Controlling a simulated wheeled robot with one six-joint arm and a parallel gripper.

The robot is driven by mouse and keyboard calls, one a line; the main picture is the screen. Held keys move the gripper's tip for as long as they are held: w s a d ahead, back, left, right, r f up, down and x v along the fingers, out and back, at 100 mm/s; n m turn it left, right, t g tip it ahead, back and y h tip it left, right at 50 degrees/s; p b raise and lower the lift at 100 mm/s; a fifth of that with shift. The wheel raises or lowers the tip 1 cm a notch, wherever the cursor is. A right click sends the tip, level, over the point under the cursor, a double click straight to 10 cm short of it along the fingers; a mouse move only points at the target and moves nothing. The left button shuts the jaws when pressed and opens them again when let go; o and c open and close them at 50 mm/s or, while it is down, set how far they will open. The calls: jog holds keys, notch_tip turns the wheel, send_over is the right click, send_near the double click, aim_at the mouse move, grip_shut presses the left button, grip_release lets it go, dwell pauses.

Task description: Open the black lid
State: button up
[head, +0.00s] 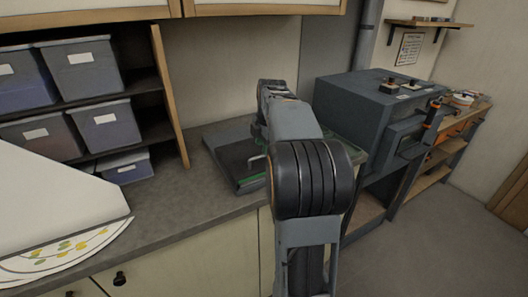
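A flat black lid (236,152) lies low on a dark, shallow case on the grey counter, left of my arm. A pale metal handle (257,161) shows near its right side, and a green strip (252,181) runs along its front edge. The lid looks flat, but its right part is hidden behind my arm, so I cannot tell fully how it sits. My arm rises in the middle of the head view and reaches over the counter. My gripper is hidden behind the arm links, so its fingers and any contact do not show.
A grey kiln-like box (370,112) stands close on the right. A wooden shelf (168,95) with several grey bins is at left. The counter (175,215) between is clear.

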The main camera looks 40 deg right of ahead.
jog(key=shift+w+f, duration=0.15)
jog(key=shift+f, duration=0.7)
jog(key=shift+w+f, duration=0.15)
jog(key=shift+f, duration=0.65)
grip_shut()
